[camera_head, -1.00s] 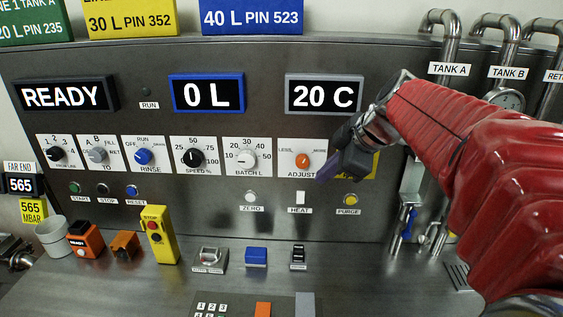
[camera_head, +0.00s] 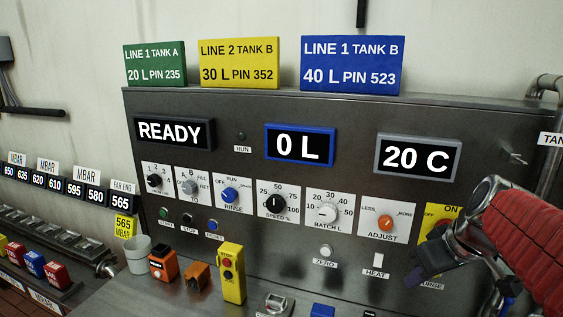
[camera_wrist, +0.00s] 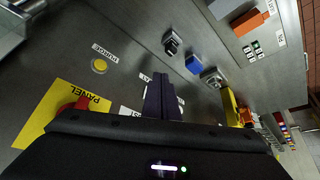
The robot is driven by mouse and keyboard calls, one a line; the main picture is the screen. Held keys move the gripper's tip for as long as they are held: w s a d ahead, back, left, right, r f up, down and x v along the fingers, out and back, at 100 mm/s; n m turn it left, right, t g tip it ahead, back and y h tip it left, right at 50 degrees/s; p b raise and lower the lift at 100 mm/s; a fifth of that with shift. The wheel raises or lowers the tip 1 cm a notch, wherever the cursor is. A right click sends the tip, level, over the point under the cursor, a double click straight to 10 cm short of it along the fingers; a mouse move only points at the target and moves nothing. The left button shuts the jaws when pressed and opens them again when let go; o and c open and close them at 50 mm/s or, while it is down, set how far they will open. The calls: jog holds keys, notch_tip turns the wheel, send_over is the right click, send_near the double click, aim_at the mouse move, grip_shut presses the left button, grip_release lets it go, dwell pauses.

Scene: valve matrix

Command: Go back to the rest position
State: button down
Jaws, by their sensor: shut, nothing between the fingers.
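My gripper (camera_head: 422,274) is at the lower right in the head view, in front of the steel control panel (camera_head: 300,235). Its dark purple fingers are together with nothing between them. They also show in the wrist view (camera_wrist: 163,98), pointing toward the panel and bench. My red-sleeved arm comes in from the right edge. The gripper hangs below and right of the orange adjust knob (camera_head: 386,223) and partly covers the purge label. I see no contact with the panel.
Displays read READY (camera_head: 172,133), 0 L (camera_head: 299,146) and 20 C (camera_head: 417,157). A yellow stop box (camera_head: 232,272), orange boxes (camera_head: 163,265) and a grey cup (camera_head: 139,254) stand on the bench. Pipes (camera_head: 546,88) rise at the right. Coloured blocks (camera_head: 33,263) sit at far left.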

jog(key=s+a+f+m+h, duration=0.1)
jog(key=s+a+f+m, duration=0.2)
jog(key=s+a, duration=0.8)
jog(key=shift+s+a+f, duration=0.35)
jog(key=shift+s+f, duration=0.95)
jog(key=shift+s, duration=0.6)
